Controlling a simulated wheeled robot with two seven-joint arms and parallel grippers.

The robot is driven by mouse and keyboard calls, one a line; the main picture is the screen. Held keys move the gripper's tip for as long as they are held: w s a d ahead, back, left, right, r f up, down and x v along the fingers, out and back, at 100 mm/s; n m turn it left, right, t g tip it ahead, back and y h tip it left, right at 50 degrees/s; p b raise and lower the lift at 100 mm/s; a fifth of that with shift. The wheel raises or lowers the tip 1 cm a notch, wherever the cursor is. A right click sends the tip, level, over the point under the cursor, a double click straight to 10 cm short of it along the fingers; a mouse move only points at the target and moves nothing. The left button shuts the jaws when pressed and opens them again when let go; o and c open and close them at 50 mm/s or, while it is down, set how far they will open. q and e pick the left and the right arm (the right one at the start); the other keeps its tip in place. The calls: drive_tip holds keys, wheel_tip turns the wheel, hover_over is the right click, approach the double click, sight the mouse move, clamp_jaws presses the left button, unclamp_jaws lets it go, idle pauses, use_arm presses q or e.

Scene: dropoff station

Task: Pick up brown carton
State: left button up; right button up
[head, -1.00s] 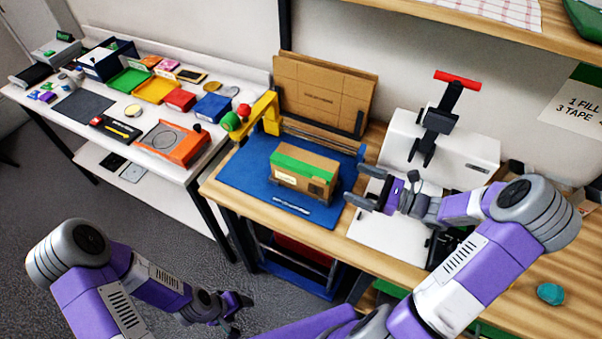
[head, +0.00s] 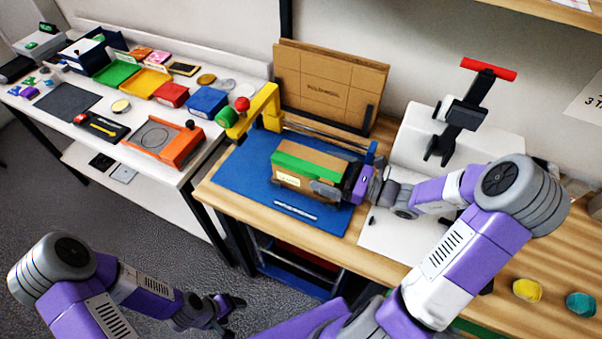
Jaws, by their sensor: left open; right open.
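The brown carton (head: 292,184) has a green band along its top and a pale label on its front. It lies on the blue mat (head: 242,187) on the wooden table. My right gripper (head: 328,184) is at the carton's right end, open, with a finger in front of the carton's near side. The far finger is hidden, so I cannot tell whether they touch. My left gripper (head: 232,303) is open and empty, low over the floor, left of the table.
Flat cardboard sheets (head: 328,85) lean at the back. A white machine (head: 410,150) stands to the right. The left white table (head: 60,120) holds several coloured trays.

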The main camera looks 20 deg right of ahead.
drive_tip(key=shift+w+a, duration=0.45)
drive_tip(key=shift+w, duration=0.05)
drive_tip(key=shift+c, duration=0.5)
drive_tip(key=c, duration=0.9)
